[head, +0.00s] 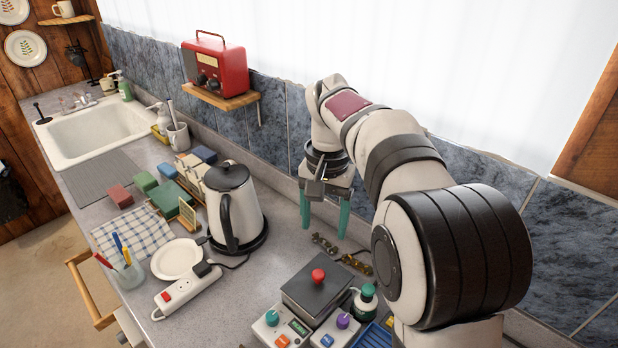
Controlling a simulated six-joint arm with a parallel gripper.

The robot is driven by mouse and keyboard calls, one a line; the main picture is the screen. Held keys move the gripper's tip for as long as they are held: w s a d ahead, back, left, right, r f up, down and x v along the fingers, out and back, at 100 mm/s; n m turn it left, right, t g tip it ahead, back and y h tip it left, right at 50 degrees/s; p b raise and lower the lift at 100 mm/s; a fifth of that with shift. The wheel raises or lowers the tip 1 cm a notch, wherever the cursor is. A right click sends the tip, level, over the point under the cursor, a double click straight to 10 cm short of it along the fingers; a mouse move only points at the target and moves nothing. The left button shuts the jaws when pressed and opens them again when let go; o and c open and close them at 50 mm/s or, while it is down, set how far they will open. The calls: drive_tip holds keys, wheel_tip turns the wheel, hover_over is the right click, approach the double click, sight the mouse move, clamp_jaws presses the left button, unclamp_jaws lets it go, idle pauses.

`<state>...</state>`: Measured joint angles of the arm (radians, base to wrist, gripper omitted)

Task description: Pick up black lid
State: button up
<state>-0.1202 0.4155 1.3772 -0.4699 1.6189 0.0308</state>
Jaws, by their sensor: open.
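A flat, square black lid (310,297) with a round red knob (318,276) lies at the front middle of the counter. It rests on or among small boxes with colored knobs; what is under it is hidden. My gripper (325,220) has two teal fingers pointing down, spread apart with nothing between them. It hangs behind the lid, near the back wall and to the right of the kettle. The kettle (232,205) is white with a dark top and handle.
A white power strip (187,290) and white plate (177,259) lie left of the lid. Small metal pieces (325,243) lie between gripper and lid. A green-topped bottle (366,299) stands right of the lid. A red radio (215,66) sits on a wall shelf.

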sight(318, 273)
drive_tip(key=f, duration=0.5)
drive_tip(key=w+f, duration=0.1)
drive_tip(key=f, duration=1)
drive_tip(key=shift+w+a+f, duration=0.3)
drive_tip(key=shift+f, duration=0.05)
clamp_jaws()
